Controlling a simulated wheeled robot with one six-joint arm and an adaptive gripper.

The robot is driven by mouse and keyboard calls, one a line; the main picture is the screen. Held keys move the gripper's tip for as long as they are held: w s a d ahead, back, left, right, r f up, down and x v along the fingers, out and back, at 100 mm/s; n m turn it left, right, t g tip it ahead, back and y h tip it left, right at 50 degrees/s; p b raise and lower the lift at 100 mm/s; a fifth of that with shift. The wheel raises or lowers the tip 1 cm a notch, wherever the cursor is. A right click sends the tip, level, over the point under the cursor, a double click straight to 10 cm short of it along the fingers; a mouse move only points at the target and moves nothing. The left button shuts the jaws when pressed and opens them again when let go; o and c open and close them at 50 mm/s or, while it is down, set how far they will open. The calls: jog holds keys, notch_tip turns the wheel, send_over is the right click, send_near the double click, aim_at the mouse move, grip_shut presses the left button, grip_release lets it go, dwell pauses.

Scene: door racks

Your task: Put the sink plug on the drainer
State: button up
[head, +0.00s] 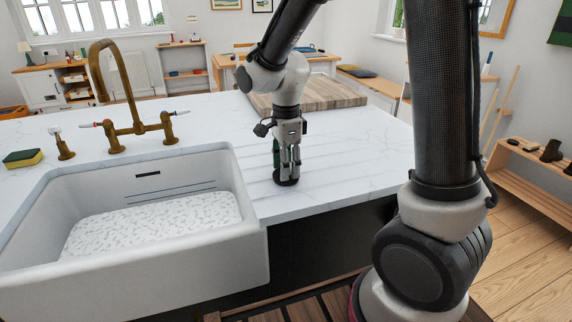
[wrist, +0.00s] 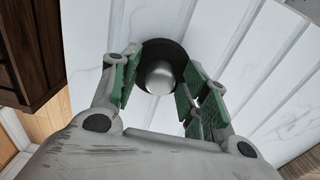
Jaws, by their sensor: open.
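The sink plug (wrist: 160,77) is a black disc with a rounded silver knob, seen from above in the wrist view. In the head view the plug (head: 286,181) sits on the grooved drainer (head: 325,165), to the right of the sink and close to the counter's front edge. My gripper (head: 288,165) points down just above the plug. In the wrist view my gripper (wrist: 158,95) has its green-padded fingers apart on both sides of the knob, with a gap to it. My fingers partly cover the plug in the head view.
The white sink (head: 240,262) with a brass tap (head: 125,100) stands left of my gripper. A green and yellow sponge (head: 22,158) lies at the far left. A wooden board (head: 315,93) lies behind my arm. The drainer to the right is clear.

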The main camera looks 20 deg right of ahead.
notch_tip(320, 180, up, 11)
jog(key=s+d+r+n+t, duration=0.2)
jog(key=s+d+n, duration=0.5)
jog(key=s+n, duration=0.2)
jog(key=s+d+r+n+t, duration=0.2)
jog(key=s+d+n, duration=0.5)
jog(key=s+n, duration=0.2)
jog(key=shift+s+d+r, duration=0.15)
jog(key=shift+s+d, duration=0.2)
jog(key=shift+s, duration=0.25)
